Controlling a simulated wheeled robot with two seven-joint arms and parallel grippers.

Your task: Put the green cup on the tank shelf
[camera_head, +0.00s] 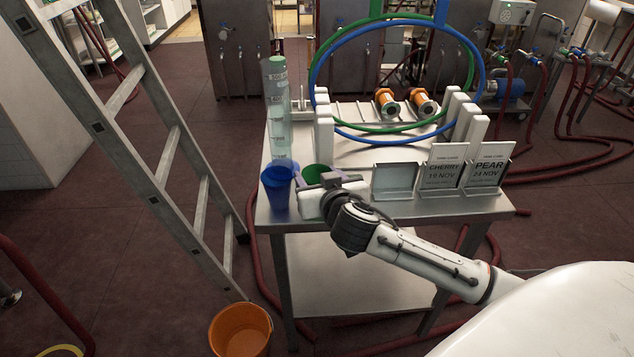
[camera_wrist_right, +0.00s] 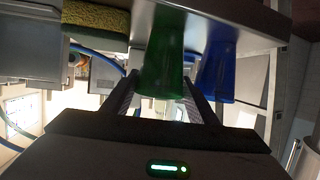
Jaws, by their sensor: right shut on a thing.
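The green cup (camera_head: 315,174) stands at the front left of the metal table, just right of the blue cup (camera_head: 277,190). My right gripper (camera_head: 325,183) reaches in from the right and is shut on the green cup, partly hiding it in the head view. In the right wrist view, which looks upside down, the green cup (camera_wrist_right: 163,60) is between my two fingers (camera_wrist_right: 163,90), with the blue cup (camera_wrist_right: 220,65) close beside it. I cannot tell whether the green cup touches the tabletop. I cannot make out the tank shelf for certain. My left gripper is not in view.
A clear graduated cylinder (camera_head: 278,110) stands behind the blue cup. Card holders (camera_head: 455,172) and hoops (camera_head: 470,65) occupy the table's right and back. A ladder (camera_head: 165,130) leans at the left; an orange bucket (camera_head: 240,332) is below. Metal tanks (camera_head: 237,50) stand behind.

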